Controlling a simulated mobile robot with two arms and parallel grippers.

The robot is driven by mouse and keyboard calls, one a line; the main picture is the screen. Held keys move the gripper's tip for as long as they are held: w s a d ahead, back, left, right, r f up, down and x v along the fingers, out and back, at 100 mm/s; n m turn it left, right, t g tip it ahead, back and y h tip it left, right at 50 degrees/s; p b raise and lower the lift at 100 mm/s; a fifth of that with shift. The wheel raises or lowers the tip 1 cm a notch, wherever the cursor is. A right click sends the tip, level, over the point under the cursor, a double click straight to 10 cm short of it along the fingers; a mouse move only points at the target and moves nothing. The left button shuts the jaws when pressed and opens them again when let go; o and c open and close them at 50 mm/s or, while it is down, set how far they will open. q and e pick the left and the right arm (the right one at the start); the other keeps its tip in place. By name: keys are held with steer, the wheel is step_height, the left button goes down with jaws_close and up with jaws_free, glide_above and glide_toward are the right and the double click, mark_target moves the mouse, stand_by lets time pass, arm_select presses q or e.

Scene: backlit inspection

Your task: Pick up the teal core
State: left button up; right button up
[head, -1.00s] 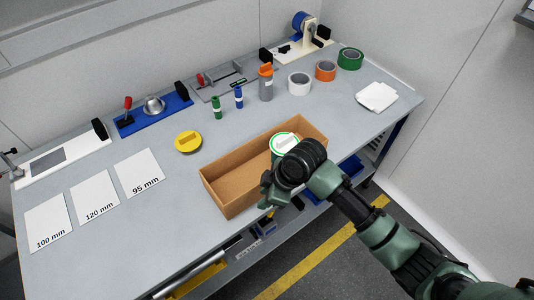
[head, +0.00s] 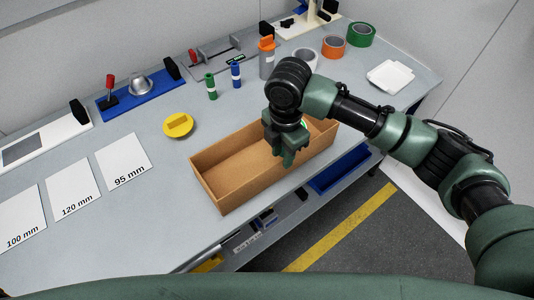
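A round piece with a bright green edge, which may be the teal core (head: 304,123), sits at the right end of the open cardboard box (head: 222,172). Only a sliver of it shows now; my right gripper and wrist hide the rest. My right gripper (head: 288,160) points down over the right half of the box. Its green fingers look close together, and their gap is not clear. I cannot tell whether it touches or holds anything. My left gripper is not in view.
A yellow disc (head: 178,125) lies left of the box. Green (head: 211,88) and blue (head: 236,75) small cylinders and an orange-topped grey one (head: 267,57) stand behind. Tape rolls (head: 334,47) and a white tray (head: 390,76) are at the right. Labelled sheets (head: 123,162) lie at the left.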

steer(key=p, duration=0.2)
glide_above(282, 176)
step_height(282, 176, down, 5)
steer(key=shift+w+d+f, duration=0.1)
steer(key=shift+w+f, duration=0.05)
steer(key=shift+f, duration=0.6)
jaws_close()
steer(key=shift+w, duration=0.1)
stand_by(0.6)
